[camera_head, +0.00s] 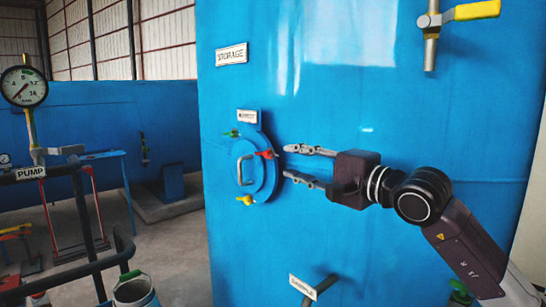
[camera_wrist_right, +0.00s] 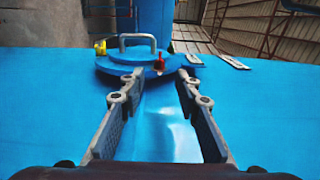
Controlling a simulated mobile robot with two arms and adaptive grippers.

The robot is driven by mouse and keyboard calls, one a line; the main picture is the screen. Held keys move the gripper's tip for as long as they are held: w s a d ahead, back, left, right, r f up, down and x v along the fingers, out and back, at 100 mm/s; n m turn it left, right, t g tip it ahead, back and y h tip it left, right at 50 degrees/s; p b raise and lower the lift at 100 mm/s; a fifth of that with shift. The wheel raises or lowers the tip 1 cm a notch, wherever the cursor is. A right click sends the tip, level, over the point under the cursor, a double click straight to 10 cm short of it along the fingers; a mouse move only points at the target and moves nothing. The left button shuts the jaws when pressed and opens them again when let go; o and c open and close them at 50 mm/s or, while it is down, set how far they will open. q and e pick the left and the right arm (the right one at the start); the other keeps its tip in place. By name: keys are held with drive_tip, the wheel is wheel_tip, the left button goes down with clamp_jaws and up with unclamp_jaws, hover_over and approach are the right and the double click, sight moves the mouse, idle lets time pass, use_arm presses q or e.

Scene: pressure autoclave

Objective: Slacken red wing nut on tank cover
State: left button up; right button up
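The red wing nut (camera_head: 265,154) sits on the right side of the round blue tank cover (camera_head: 264,177). The cover is on the blue storage tank (camera_head: 330,100) and has a grey handle (camera_head: 242,169). My right gripper (camera_head: 288,162) is open, just right of the red wing nut, with its two fingers apart and nothing between them. In the right wrist view, the red wing nut (camera_wrist_right: 159,65) shows ahead of the fingertips (camera_wrist_right: 157,77), roughly midway between them, with a gap. My left gripper is not in view.
A green wing nut (camera_head: 232,133) and a yellow wing nut (camera_head: 244,200) are also on the cover's edge. A small label (camera_head: 247,116) is above the cover. A yellow-handled valve (camera_head: 474,11) is at the upper right. A pressure gauge (camera_head: 24,86) and dark railings stand at left.

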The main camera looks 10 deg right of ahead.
sight(273, 157)
drive_tip(key=p+x, duration=0.3)
drive_tip(key=x, duration=0.3)
drive_tip(key=shift+w+a+r, duration=0.15)
drive_tip(key=shift+a, duration=0.1)
drive_tip(key=shift+w+a+p, duration=0.3)
drive_tip(key=shift+w+a, duration=0.05)
drive_tip(key=shift+w, duration=0.1)
drive_tip(key=shift+f, duration=0.2)
clamp_jaws()
